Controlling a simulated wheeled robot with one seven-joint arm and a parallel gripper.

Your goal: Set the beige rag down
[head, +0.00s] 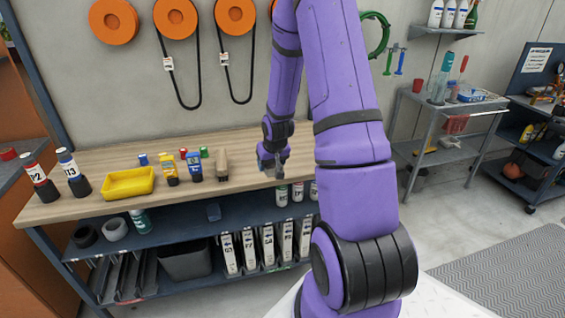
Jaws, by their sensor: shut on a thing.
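My gripper (271,168) is at the right part of the wooden bench top (108,205), close above its surface. It is small and dark in the head view, and its fingers point down. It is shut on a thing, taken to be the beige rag. The rag cannot be made out clearly at this size, and the fingers and wrist hide most of that spot. I cannot tell whether it touches the bench top.
A beige block-like object (222,164) stands left of my gripper, beside blue (195,168) and yellow (169,170) bottles. A yellow tray (128,183) and two labelled bottles stand farther left. A shelf (180,228) below holds binders and a bin. Bare bench top lies in front.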

